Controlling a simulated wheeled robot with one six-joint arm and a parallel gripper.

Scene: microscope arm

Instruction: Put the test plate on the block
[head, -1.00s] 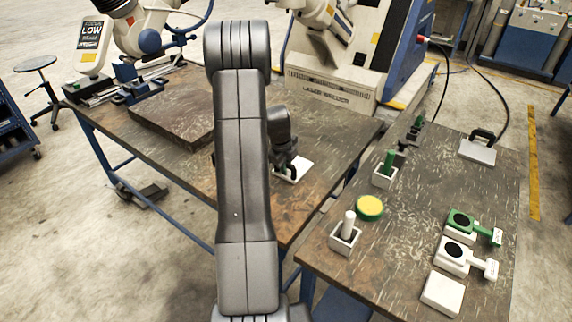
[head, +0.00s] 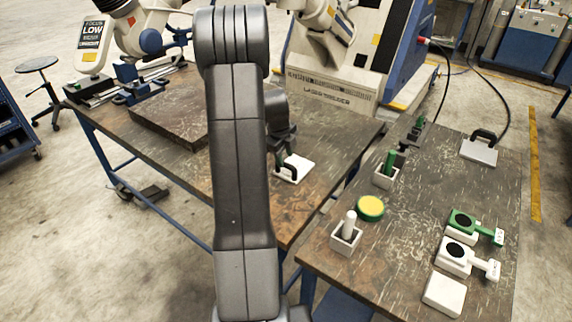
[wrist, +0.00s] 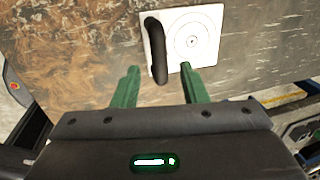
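The test plate (head: 298,167) is a white square with a black handle, lying on the brown worktable right of my arm. In the wrist view the plate (wrist: 195,38) shows a ringed target on its face, with the black handle along its left side. My gripper (wrist: 159,72) has its green fingers apart, with nothing clamped between them. The handle's near end shows between the fingertips, with clear space on both sides. In the head view my gripper (head: 283,150) is just above and behind the handle. The dark brown block (head: 172,122) lies on the table, left of my arm and partly hidden by it.
A white machine (head: 325,85) stands behind the plate. A second table (head: 400,235) at right holds a yellow-green disc (head: 370,208), small holders and another handled white plate (head: 479,150). The table between the plate and the front edge is bare.

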